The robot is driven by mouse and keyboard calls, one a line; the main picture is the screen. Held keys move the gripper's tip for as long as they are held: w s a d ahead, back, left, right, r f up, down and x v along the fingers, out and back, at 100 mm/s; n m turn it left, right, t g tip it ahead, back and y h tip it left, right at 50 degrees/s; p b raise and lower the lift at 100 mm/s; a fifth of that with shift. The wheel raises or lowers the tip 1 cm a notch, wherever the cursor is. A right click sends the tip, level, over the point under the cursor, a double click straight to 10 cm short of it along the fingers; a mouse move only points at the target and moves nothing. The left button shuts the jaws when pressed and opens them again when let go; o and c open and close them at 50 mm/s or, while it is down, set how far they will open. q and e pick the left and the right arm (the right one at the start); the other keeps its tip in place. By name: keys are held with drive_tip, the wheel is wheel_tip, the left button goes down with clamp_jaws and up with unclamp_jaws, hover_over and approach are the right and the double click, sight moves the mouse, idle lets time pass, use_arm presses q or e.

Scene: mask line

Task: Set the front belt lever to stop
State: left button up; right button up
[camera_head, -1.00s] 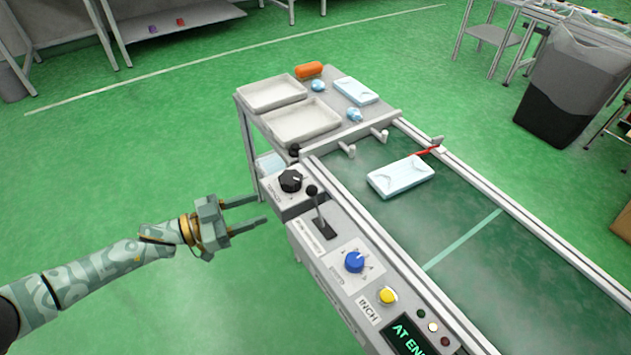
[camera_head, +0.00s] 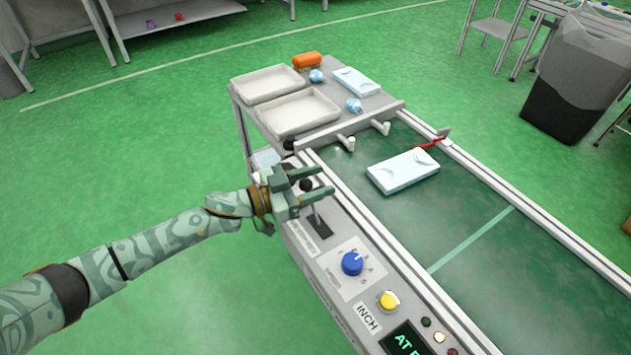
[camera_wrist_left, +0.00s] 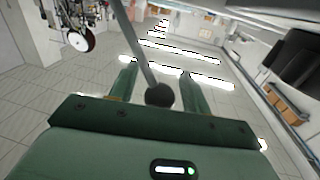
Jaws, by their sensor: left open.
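The front belt lever has a black ball knob (camera_head: 306,185) on a metal rod that rises from a dark slot (camera_head: 319,229) in the conveyor's side panel. My left gripper (camera_head: 325,180) is open, with one finger on each side of the knob. The left wrist view shows the knob (camera_wrist_left: 160,95) and rod between the two fingers, with gaps beside them. I cannot tell if either finger touches it. The gripper hides part of the rod and the black dial behind it. My right gripper is not in view.
A blue knob (camera_head: 352,263) and a yellow button (camera_head: 388,300) sit along the panel. A pale blue mask pack (camera_head: 403,171) lies on the green belt (camera_head: 480,222). Two trays (camera_head: 298,112) stand at the belt's far end. Floor left of the conveyor is clear.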

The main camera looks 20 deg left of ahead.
use_arm(q)
clamp_jaws()
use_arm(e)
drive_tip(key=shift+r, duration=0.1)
